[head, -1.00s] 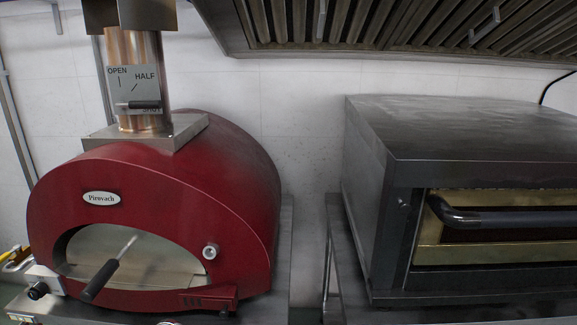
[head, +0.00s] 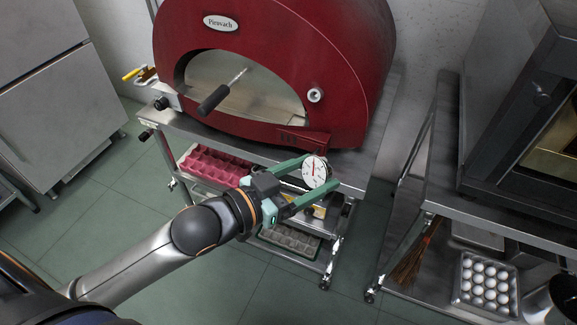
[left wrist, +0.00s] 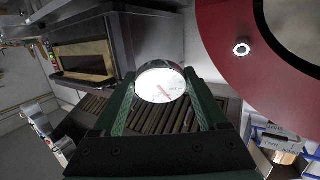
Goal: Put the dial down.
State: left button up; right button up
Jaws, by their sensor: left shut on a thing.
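The dial (head: 316,171) is a round white-faced gauge with a red needle. My left gripper (head: 310,180) is shut on it and holds it in the air in front of the red oven's stand. In the left wrist view the dial (left wrist: 161,84) sits between the two green fingers near their tips, its face lit brightly. My right gripper is not in view; a piece of an arm link of mine may show at the lower right of the head view.
The red oven (head: 270,60) stands on a steel cart (head: 213,131) with a pink tray (head: 215,165) on a lower shelf. A dark oven (head: 520,120) is at right, above a shelf with an egg tray (head: 486,284). Green floor is open at left.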

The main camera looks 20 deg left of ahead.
pick_arm(q)
jog(key=d+m+g+h, duration=0.6)
jog(key=d, duration=0.2)
jog(key=shift+d+r, duration=0.4)
jog(key=shift+r, duration=0.05)
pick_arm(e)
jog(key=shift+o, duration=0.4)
